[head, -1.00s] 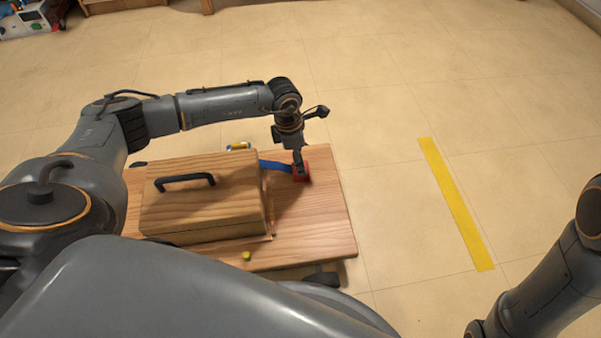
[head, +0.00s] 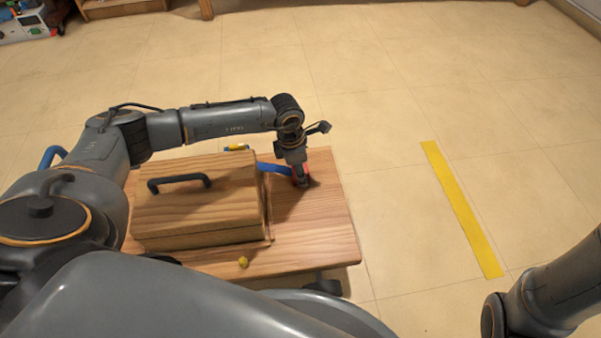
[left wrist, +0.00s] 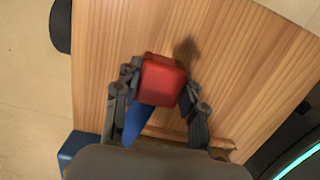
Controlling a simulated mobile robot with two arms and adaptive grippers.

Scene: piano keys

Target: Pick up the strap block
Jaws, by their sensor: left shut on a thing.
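The strap block is a red block (head: 305,169) with a blue strap (head: 272,168), at the right end of the wooden table (head: 320,225). My left gripper (head: 300,180) points down over it and partly hides it. In the left wrist view the red block (left wrist: 162,78) sits between the two fingers, and my left gripper (left wrist: 160,92) is shut on it. The blue strap (left wrist: 137,122) trails from the block toward the gripper's base. I cannot tell whether the block touches the table. My right gripper is out of view.
A wooden box (head: 195,205) with a black handle (head: 180,182) stands left of the block. A yellow strip (head: 460,205) marks the clear floor on the right.

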